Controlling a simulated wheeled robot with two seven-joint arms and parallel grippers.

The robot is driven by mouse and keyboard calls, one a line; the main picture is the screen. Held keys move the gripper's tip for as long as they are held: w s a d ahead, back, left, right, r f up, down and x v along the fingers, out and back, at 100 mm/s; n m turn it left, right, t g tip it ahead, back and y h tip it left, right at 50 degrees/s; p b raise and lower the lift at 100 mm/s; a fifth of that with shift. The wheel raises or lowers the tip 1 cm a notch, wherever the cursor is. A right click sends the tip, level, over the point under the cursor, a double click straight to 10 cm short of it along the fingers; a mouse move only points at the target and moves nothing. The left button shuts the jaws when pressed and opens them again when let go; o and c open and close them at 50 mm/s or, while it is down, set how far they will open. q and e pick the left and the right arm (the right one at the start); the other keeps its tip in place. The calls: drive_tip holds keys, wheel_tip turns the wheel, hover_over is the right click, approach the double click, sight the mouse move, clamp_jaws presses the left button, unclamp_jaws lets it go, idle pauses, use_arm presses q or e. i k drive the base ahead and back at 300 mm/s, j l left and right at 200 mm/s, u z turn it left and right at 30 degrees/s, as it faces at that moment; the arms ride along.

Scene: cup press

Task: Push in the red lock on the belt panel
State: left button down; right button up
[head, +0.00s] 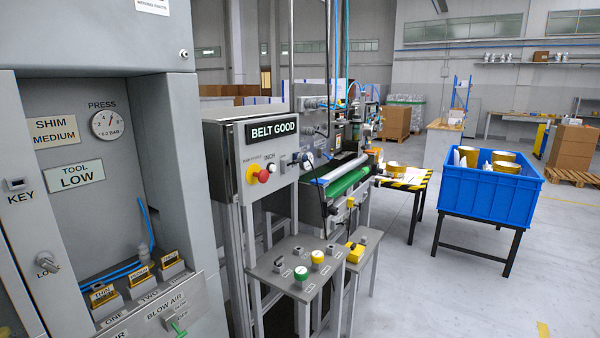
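The belt panel (268,160) is a grey box at the middle left with a black "BELT GOOD" sign (273,129) on top. Neither of my grippers is in view, and nothing touches the lock.
A grey press cabinet (178,150) stands close on the left. A small grey table (290,262) with green and yellow buttons stands below the panel. The green belt (348,182) runs behind on the right. A blue crate (486,200) stands at the right; the floor before it is clear.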

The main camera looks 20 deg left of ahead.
sight(264, 175)
drive_tip(key=i, duration=1.45)
drive_tip(key=u, duration=0.25)
